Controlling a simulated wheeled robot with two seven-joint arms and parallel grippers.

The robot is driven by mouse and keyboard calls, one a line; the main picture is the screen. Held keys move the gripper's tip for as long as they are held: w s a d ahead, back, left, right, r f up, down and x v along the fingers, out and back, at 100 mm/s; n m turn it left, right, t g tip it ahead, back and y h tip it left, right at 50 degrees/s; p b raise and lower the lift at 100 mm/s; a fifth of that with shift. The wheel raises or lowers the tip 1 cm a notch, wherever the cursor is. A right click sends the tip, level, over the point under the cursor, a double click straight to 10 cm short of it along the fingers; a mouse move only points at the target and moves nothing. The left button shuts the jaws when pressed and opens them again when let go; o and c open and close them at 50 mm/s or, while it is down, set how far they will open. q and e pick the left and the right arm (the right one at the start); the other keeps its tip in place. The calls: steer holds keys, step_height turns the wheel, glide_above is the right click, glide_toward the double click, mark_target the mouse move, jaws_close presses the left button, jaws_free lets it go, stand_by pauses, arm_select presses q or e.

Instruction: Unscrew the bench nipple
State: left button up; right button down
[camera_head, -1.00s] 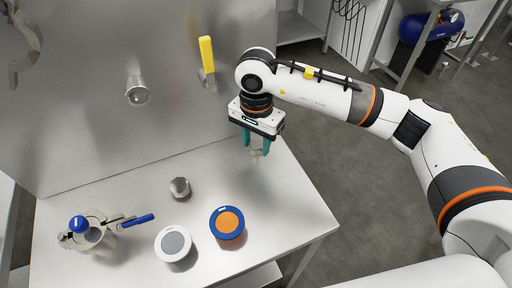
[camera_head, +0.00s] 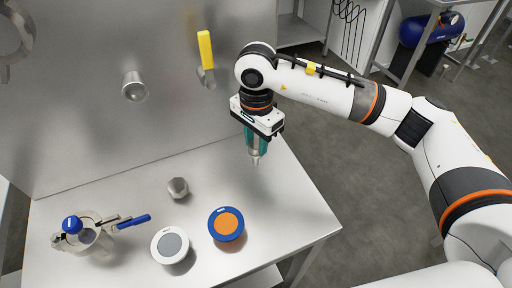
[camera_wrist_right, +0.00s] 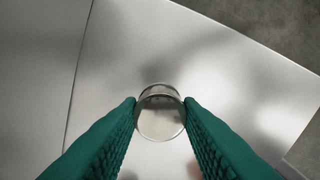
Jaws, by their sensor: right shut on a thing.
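The bench nipple (camera_head: 255,158) is a small, shiny metal fitting near the right part of the metal bench (camera_head: 110,187). My right gripper (camera_head: 256,150) points down over it, with green fingers. In the right wrist view, the nipple's round end (camera_wrist_right: 160,122) sits between the two green fingertips, which touch its sides. My right gripper is shut on it. Whether its lower end is threaded into the bench is hard to see. My left gripper is not in view.
A hex metal fitting (camera_head: 178,188), a white-rimmed grey disc (camera_head: 170,245), a blue-rimmed orange disc (camera_head: 226,224) and a metal vessel (camera_head: 88,238) with a blue-handled valve stand on the bench. The tank wall behind carries a pipe stub (camera_head: 134,87) and a yellow-handled valve (camera_head: 205,52).

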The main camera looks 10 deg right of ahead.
steer(key=n+b, duration=0.2)
steer(key=n, duration=0.1)
steer(key=shift+f, duration=0.25)
steer(key=shift+n+b, duration=0.3)
steer(key=shift+n, duration=0.1)
steer(key=shift+r, duration=0.2)
steer(key=n+b, duration=0.3)
steer(key=shift+f+n, duration=0.25)
steer(key=shift+n, duration=0.05)
steer(key=shift+d+r+n+b, duration=0.15)
steer(key=shift+n+b, duration=0.3)
steer(key=shift+n, duration=0.45)
